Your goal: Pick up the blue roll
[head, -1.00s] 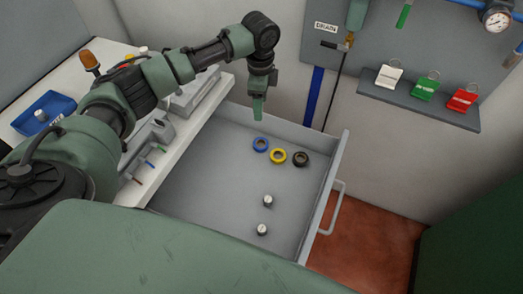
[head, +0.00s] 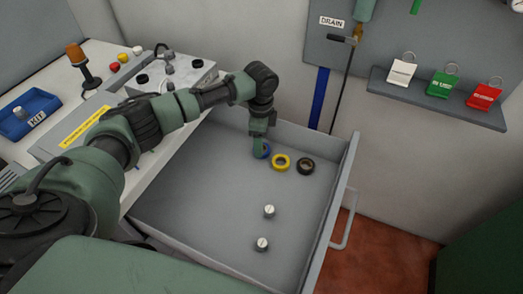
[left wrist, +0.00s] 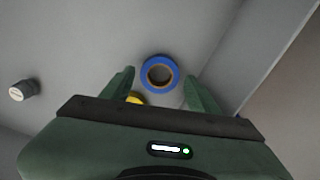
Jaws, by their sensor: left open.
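The blue roll (head: 265,153) lies flat in the open grey drawer, near its back wall. In the head view my left gripper (head: 259,150) is lowered over it and partly hides it. In the left wrist view the blue roll (left wrist: 159,73) shows whole, just beyond and between the two spread fingertips of my left gripper (left wrist: 160,82). That gripper is open and holds nothing. Whether the fingers touch the roll cannot be told. My right gripper is not in view.
A yellow roll (head: 281,162) lies close beside the blue one, with a black roll (head: 306,166) further right. Two small silver-topped knobs (head: 269,211) stand in the drawer's front half. The drawer's right wall (head: 333,215) and back wall bound the space. The drawer's middle is clear.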

